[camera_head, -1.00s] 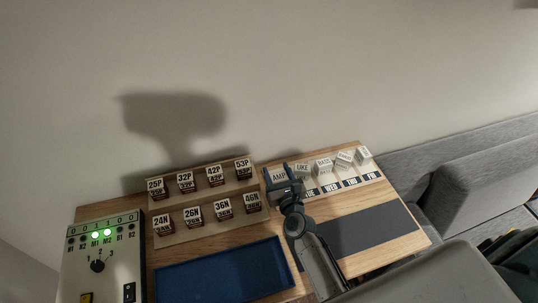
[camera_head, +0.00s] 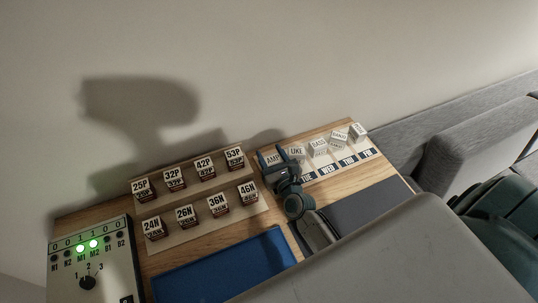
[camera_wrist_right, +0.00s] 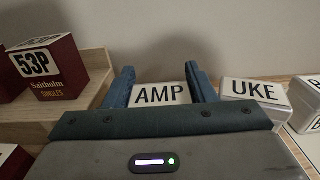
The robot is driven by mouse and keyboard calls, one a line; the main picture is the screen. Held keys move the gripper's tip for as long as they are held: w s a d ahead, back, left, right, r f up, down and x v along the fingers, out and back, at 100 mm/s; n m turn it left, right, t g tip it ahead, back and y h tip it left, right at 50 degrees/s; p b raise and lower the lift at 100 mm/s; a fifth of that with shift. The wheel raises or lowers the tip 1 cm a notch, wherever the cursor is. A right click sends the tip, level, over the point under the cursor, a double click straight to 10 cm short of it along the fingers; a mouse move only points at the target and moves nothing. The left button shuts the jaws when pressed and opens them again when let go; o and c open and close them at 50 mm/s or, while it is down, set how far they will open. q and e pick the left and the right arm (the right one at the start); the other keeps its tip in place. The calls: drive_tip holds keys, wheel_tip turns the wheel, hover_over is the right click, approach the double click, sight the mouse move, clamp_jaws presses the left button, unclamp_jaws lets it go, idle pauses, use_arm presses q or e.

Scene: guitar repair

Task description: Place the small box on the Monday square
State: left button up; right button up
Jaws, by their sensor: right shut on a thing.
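The small white box marked AMP (camera_head: 273,160) is at the left end of a row of white boxes at the back of the table. My right gripper (camera_head: 273,164) has its two blue fingers on either side of it and is shut on it. In the right wrist view the AMP box (camera_wrist_right: 160,94) sits upright between the fingers. The day strip shows TUE (camera_head: 306,177), WED, THU and FRI squares; the Monday square is hidden behind my right gripper. Whether the box touches the surface below is unclear. My left gripper is out of view.
White boxes marked UKE (camera_head: 297,152), BASS (camera_head: 319,147) and others stand right of AMP. A wooden stepped rack (camera_head: 205,220) with several dark red boxes is at left. A blue tray (camera_head: 225,265) and a dark mat (camera_head: 370,207) lie in front.

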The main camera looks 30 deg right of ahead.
drive_tip(key=shift+s+d+f, duration=0.1)
drive_tip(key=shift+s+f, duration=0.05)
drive_tip(key=o, duration=0.6)
drive_tip(key=shift+o, duration=0.6)
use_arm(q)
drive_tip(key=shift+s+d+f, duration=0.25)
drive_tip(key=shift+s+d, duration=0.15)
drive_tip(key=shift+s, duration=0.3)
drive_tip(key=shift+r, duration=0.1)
use_arm(e)
drive_tip(key=shift+r, duration=0.3)
drive_tip(key=s+b, duration=0.1)
drive_tip(key=s, duration=0.2)
drive_tip(key=s+b, duration=0.1)
drive_tip(key=s, duration=0.3)
drive_tip(key=s+b, duration=0.1)
drive_tip(key=s, duration=0.3)
drive_tip(key=shift+a+f+b, duration=0.25)
drive_tip(key=shift+a+b, duration=0.05)
drive_tip(key=shift+a, duration=0.1)
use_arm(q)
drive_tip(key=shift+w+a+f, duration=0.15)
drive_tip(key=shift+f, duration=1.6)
use_arm(e)
drive_tip(key=shift+s+r, duration=0.15)
drive_tip(key=shift+s, duration=0.3)
